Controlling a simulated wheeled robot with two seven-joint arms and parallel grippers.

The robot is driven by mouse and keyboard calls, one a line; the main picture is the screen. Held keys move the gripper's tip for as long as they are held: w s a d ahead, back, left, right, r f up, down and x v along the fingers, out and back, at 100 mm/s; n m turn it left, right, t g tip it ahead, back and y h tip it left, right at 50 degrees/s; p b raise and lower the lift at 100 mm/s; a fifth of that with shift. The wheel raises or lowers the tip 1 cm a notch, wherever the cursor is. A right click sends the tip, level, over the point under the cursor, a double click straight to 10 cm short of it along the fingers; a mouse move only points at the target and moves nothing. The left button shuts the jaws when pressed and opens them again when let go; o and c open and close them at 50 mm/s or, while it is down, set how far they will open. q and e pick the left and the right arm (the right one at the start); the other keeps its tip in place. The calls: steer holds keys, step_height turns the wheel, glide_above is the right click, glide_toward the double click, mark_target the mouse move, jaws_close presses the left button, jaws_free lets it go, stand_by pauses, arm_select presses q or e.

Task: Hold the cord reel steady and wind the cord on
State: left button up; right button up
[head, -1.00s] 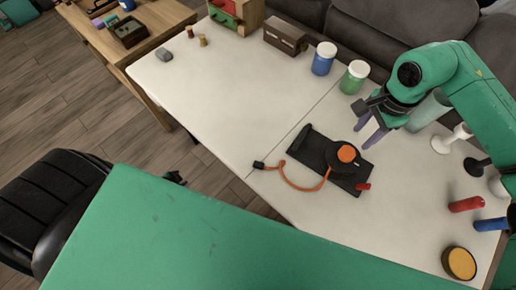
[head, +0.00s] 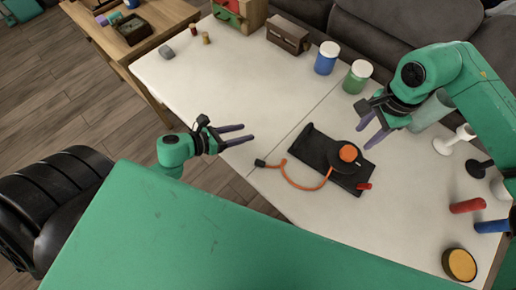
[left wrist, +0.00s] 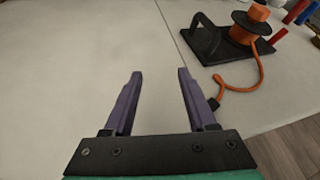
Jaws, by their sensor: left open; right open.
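The cord reel (head: 346,156) is black with an orange top and sits on a black base plate (head: 314,144) on the white table. Its orange cord (head: 303,187) trails left in a loop, ending in a black plug (head: 261,163). A red handle-like piece (head: 365,187) is at the base's right end. My left gripper (head: 250,133) is open and empty, left of the plug and apart from it. In the left wrist view the reel (left wrist: 252,26) is at upper right, beyond the open fingers (left wrist: 157,78). My right gripper (head: 366,137) is open and empty, close above the reel's far side.
Blue (head: 326,60) and green (head: 356,77) jars and a brown box (head: 288,35) stand at the back. Red (head: 467,206) and blue (head: 491,226) cylinders and a yellow disc (head: 459,264) lie at right. The table's left half is mostly clear.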

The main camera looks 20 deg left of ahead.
mark_target(349, 152)
arm_select(q)
steer(key=s+d+m, duration=0.1)
steer(key=d, duration=0.1)
steer(key=s+d+r+m+h, duration=0.1)
steer(key=s+d+m, duration=0.1)
steer(key=d, duration=0.1)
steer(key=s+d+m+g+h, duration=0.1)
steer(key=d, duration=0.1)
steer(key=shift+s+d+r+m, duration=0.25)
steer(key=shift+r+m, duration=0.05)
steer(key=shift+r, duration=0.05)
steer(key=x, duration=1.4)
steer(key=shift+w+d+f, duration=0.1)
steer(key=shift+w+f, duration=0.1)
steer(key=shift+f, duration=0.1)
jaws_close()
arm_select(e)
steer(key=o, duration=0.4)
steer(key=shift+c, duration=0.2)
steer(key=shift+o, duration=1.2)
step_height(349, 152, up, 2)
steer(key=shift+m, duration=1)
step_height(349, 152, down, 12)
steer(key=shift+r, duration=0.1)
